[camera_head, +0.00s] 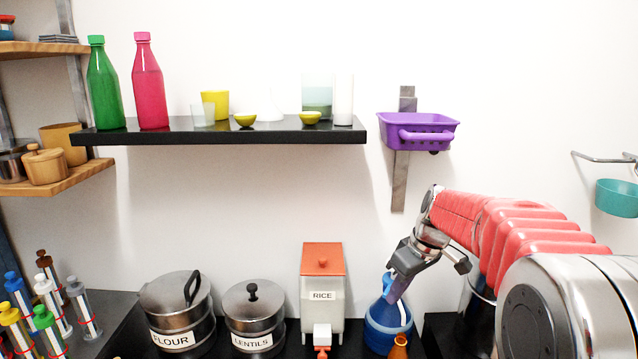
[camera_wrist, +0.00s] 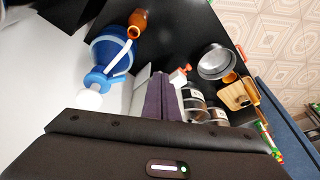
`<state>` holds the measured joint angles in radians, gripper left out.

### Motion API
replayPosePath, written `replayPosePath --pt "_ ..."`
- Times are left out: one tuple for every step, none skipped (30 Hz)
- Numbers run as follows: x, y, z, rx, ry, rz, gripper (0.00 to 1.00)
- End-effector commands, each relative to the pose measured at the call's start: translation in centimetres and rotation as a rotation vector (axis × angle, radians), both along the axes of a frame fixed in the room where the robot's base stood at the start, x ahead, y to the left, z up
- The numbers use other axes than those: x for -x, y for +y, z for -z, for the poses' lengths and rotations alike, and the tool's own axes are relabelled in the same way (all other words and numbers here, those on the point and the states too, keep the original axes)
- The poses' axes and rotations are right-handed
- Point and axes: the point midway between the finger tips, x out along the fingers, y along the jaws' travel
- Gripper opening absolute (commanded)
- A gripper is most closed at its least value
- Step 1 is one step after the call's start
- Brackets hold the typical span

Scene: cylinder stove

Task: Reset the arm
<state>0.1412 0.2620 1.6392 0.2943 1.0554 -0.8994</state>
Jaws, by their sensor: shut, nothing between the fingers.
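My arm, with a red ribbed sleeve, reaches in from the right in the head view and bends down at the wrist.
A rice dispenser (camera_head: 322,295), a flour pot (camera_head: 177,312) and a lentils pot (camera_head: 254,312) stand left of my gripper. Above are a black shelf (camera_head: 220,135) with bottles and cups and a purple basket (camera_head: 418,131). A small orange-brown bottle (camera_head: 398,347) stands near the jug.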

Motion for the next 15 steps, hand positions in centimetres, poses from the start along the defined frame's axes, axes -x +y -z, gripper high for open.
replayPosePath --pt "0.3 -0.1 0.5 -0.001 0.013 0.023 0.0" --pt "0.5 -0.1 0.8 -0.002 0.022 0.039 0.0" --pt "0.8 -0.2 1.2 -0.003 0.035 0.06 0.0" --pt "1.0 -0.3 1.5 -0.003 0.042 0.075 0.0" --pt "1.2 -0.3 1.7 -0.004 0.051 0.093 0.0" --pt "1.7 -0.4 2.0 -0.005 0.06 0.115 0.0" --pt "1.9 -0.4 2.2 -0.005 0.067 0.133 0.0" --pt "2.3 -0.5 2.3 -0.005 0.074 0.151 0.0" --pt "2.9 -0.5 2.5 -0.004 0.082 0.176 0.0" --pt "3.3 -0.5 2.6 -0.002 0.088 0.194 0.0" --pt "3.8 -0.5 2.7 -0.001 0.095 0.215 0.0" --pt "4.5 -0.6 2.7 -0.001 0.102 0.243 0.0" --pt "5.0 -0.6 2.7 0.0 0.106 0.263 0.0" --pt "5.5 -0.6 2.7 0.002 0.11 0.283 0.0" --pt "6.3 -0.6 2.7 0.004 0.113 0.31 0.0"
